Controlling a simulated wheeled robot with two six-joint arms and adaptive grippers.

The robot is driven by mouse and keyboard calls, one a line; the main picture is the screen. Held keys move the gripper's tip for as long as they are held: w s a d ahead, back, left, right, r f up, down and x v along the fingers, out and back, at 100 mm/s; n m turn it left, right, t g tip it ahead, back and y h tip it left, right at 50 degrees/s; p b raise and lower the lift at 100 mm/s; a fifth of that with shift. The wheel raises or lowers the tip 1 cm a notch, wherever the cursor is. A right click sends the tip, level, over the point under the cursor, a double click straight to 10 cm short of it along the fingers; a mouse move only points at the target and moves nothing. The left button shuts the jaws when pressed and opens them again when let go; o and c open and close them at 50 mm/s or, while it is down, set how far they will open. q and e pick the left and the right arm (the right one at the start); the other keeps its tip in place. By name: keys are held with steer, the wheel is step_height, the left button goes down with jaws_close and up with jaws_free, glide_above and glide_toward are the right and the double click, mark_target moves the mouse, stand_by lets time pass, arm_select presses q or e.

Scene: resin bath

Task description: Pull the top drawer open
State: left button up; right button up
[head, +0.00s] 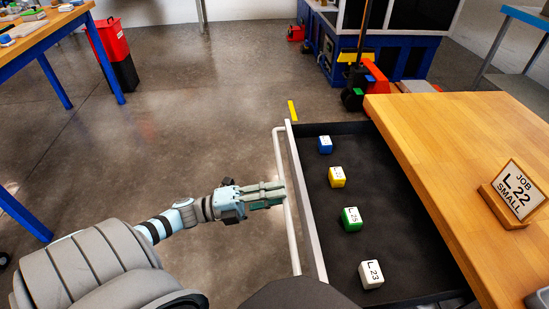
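The top drawer (306,207) stands pulled out from under the wooden bench top, with its dark interior showing. Its long white bar handle (288,200) runs along the front, on the left in the head view. My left gripper (284,194) is at the middle of this handle, with its fingertips at the bar. The fingers look close together, but whether they are clamped around the bar cannot be made out. My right gripper is not in view.
In the drawer lie a blue block (325,145), a yellow block (337,177), a green block (351,219) and a white block (371,274). A job sign (517,190) stands on the wooden bench (450,140). Open floor (200,130) lies left of the drawer.

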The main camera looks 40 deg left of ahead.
arm_select(q)
steer(key=shift+o, duration=0.2)
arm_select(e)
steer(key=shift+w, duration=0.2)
arm_select(q)
steer(key=v, duration=1.2)
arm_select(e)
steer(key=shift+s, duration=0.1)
